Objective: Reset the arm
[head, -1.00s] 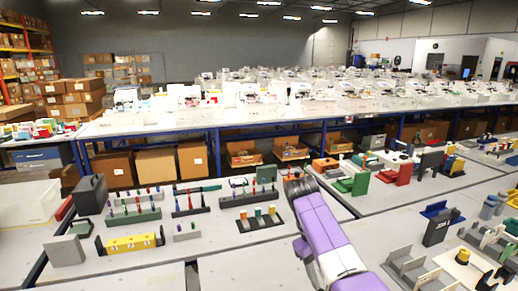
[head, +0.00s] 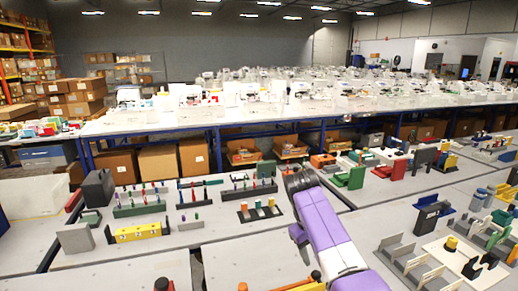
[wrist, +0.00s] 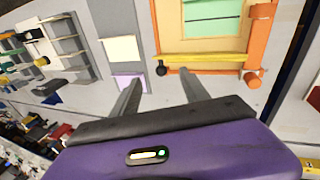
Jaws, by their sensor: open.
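My arm with its purple link reaches from the bottom right over the tables in the head view. My gripper (head: 298,180) is dark and sits at its far end, above the table. In the wrist view my gripper (wrist: 160,88) shows two grey fingers spread apart with nothing between them. Beyond them is an orange frame (wrist: 258,38) around a pale board with a green sheet (wrist: 212,15). A dark round knob (wrist: 161,70) lies near the frame's lower left corner. Whether the frame belongs to the pen plotter I cannot tell.
Tables carry racks of coloured pegs (head: 140,205), a yellow block (head: 138,232), a green stand (head: 356,177) and a grey slotted fixture (head: 405,258). Orange parts (head: 305,284) show at the bottom edge. A long table (head: 200,122) with many white items stands behind.

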